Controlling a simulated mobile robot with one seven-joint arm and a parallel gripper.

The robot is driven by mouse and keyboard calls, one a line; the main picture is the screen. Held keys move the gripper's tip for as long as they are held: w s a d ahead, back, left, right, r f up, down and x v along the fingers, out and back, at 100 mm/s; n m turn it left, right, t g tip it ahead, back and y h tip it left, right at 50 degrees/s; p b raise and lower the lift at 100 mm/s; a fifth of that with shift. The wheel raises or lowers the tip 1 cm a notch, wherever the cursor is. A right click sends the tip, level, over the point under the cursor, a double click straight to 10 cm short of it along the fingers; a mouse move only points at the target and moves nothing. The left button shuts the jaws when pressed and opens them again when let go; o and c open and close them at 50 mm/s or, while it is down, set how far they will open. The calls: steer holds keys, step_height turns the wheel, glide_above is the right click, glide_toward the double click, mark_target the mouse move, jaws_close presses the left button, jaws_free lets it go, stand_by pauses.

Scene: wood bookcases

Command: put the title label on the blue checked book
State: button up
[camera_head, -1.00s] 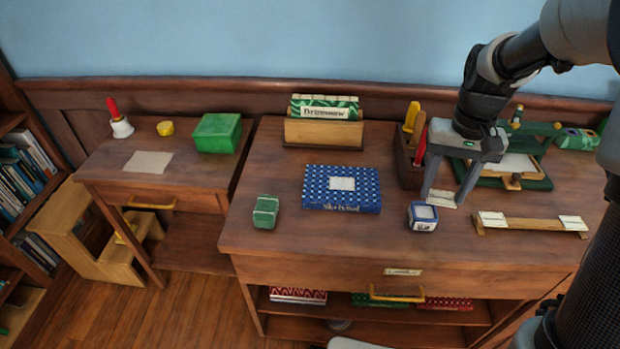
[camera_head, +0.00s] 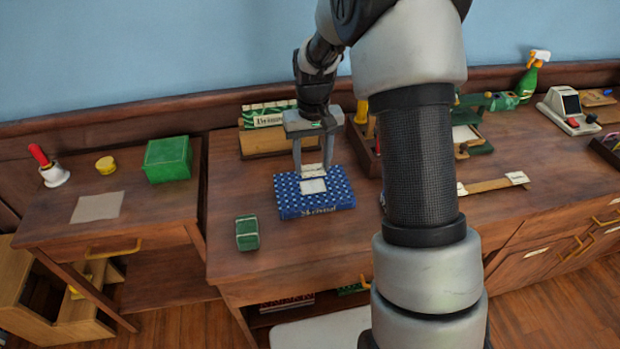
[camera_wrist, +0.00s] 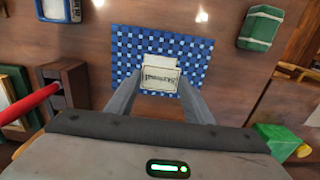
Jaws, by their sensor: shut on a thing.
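The blue checked book (camera_head: 341,196) lies flat on the desk, with a white blank patch (camera_head: 313,187) on its cover and lettering on its front edge. My gripper (camera_head: 312,174) is shut on the title label (camera_head: 311,170), a small cream card, over the book's far half. In the wrist view the label (camera_wrist: 160,79) sits between my fingertips (camera_wrist: 161,90), shows dark lettering, and overlaps part of the white patch (camera_wrist: 158,62) on the book (camera_wrist: 124,42). I cannot tell whether the label touches the cover.
A green block (camera_head: 247,233) stands left of the book, and a wooden card box (camera_head: 262,143) behind it. A tool holder (camera_head: 362,146) stands to the right, partly behind my arm. A wooden strip (camera_head: 487,186) lies farther right. The desk front is clear.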

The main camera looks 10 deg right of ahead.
mark_target(313, 170)
step_height(313, 170, down, 6)
steer(key=shift+r, duration=0.15)
steer(key=shift+b, duration=0.3)
